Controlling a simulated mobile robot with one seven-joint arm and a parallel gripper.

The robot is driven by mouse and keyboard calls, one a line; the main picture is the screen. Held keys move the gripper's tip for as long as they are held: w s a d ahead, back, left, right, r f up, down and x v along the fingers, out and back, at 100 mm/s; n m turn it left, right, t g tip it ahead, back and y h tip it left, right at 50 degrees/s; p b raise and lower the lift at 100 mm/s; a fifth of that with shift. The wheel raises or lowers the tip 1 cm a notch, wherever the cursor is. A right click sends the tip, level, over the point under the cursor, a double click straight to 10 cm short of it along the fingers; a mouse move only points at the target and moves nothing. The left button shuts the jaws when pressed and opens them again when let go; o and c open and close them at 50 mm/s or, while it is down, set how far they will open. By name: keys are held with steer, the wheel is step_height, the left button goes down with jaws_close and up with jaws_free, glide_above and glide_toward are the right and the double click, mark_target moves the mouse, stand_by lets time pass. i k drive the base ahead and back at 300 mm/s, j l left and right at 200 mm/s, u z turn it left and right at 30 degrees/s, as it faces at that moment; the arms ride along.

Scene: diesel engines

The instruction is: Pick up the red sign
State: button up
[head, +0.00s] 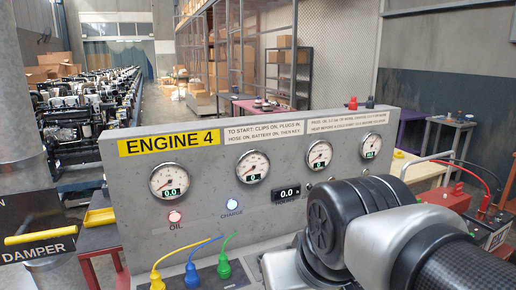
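I cannot make out a red sign in the head view. The signs I see are the yellow "ENGINE 4" label (168,142), two white instruction labels (264,132) on the grey gauge panel (205,205), and a dark "DAMPER" plate (38,249) at the left. My arm covers the lower right of the panel and may hide things behind it. My gripper is out of the picture.
Yellow, blue and green plugs (223,266) stand below the panel. A yellow damper handle (40,235) sticks out at left. A battery with red and black leads (490,230) stands at right. Rows of engines (85,110) and shelving (288,70) stand behind.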

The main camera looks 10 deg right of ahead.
mark_target(457, 192)
steer(key=z, duration=1.1)
